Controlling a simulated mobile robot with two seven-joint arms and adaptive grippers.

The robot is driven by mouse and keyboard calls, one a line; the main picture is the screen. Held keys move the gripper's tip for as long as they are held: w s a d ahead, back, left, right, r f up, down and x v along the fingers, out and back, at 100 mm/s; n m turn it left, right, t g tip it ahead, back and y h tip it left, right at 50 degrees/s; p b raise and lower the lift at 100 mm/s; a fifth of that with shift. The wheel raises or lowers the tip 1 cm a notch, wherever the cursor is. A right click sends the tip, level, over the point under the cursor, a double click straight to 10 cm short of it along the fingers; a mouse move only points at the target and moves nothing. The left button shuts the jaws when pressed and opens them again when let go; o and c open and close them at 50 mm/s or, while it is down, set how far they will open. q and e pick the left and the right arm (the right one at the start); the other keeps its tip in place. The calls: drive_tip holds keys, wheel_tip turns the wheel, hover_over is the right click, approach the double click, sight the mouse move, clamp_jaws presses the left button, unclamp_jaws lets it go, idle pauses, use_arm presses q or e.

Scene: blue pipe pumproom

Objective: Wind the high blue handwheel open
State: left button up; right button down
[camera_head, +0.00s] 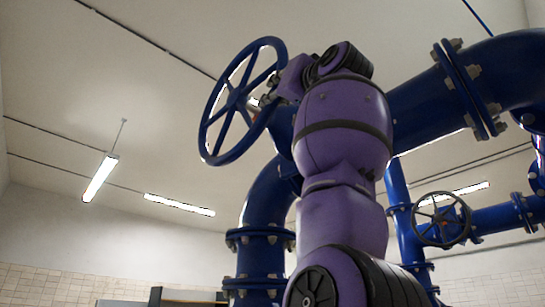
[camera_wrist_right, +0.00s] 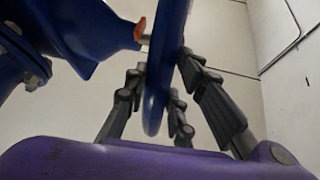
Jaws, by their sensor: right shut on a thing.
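The high blue handwheel (camera_head: 209,122) is a spoked wheel in the upper middle of the head view, seen at a slant. My right gripper (camera_head: 279,88) is at the right side of its rim, and my purple right arm hides part of the pipework behind. In the right wrist view the wheel's rim (camera_wrist_right: 155,100) runs between the dark fingers of my right gripper (camera_wrist_right: 160,98), with fingers on both sides of it. The gripper is shut on the rim. My left gripper is in neither view.
Thick blue flanged pipes (camera_head: 425,100) run behind and right of my arm, and down to a flange (camera_head: 260,240). A smaller dark handwheel (camera_head: 441,220) sits at the lower right. The space left of the high wheel is clear.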

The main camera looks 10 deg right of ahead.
drive_tip(key=shift+s+d+r+g+h, duration=0.15)
drive_tip(key=shift+s+r+g, duration=0.05)
drive_tip(key=shift+r+g, duration=0.2)
drive_tip(key=shift+s+d+r+g+h, duration=0.15)
drive_tip(key=shift+r+g, duration=0.15)
drive_tip(key=shift+r, duration=0.1)
drive_tip(key=c, duration=1.9)
unclamp_jaws()
drive_tip(key=o, duration=0.4)
drive_tip(key=shift+s, duration=0.1)
